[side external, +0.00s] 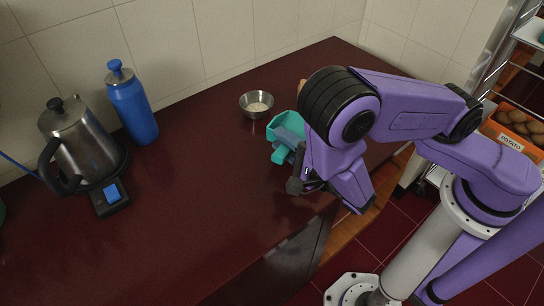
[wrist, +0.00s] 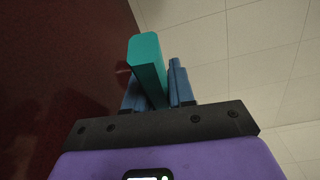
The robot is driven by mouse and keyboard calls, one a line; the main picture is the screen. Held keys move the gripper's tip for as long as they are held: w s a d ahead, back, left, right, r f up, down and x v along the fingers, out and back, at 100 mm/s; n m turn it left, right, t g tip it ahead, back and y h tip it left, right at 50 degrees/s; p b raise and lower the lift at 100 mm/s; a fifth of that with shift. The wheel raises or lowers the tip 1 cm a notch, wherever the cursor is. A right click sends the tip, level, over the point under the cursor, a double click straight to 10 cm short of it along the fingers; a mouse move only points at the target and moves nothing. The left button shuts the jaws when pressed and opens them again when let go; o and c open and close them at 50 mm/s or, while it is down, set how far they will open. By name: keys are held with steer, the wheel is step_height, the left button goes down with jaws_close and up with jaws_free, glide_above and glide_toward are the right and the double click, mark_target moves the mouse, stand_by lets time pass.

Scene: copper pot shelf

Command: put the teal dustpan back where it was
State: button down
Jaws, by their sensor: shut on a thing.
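The teal dustpan (side external: 277,155) is at the right part of the dark red counter in the side view, partly hidden behind my gripper (side external: 288,139) and arm. In the wrist view a teal bar of the dustpan (wrist: 147,58) stands between the two blue fingers of my gripper (wrist: 154,90). The fingers are shut on it. I cannot tell whether the dustpan touches the counter.
A small metal bowl (side external: 257,104) with pale contents stands just behind the dustpan. A blue bottle (side external: 133,108) and a steel kettle (side external: 82,145) on a black base with a blue display stand at the left. The counter's (side external: 190,200) middle and front are clear.

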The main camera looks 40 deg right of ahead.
steer(key=w+f, duration=0.1)
steer(key=w+a+f, duration=0.1)
steer(key=f, duration=0.1)
steer(key=shift+w+a, duration=0.1)
steer(key=shift+w, duration=0.05)
steer(key=shift+w+a+f, duration=0.1)
steer(key=shift+w+f, duration=0.05)
steer(key=shift+f, duration=1.65)
steer(key=shift+f, duration=0.1)
steer(key=c, duration=1)
jaws_free()
steer(key=shift+o, duration=0.2)
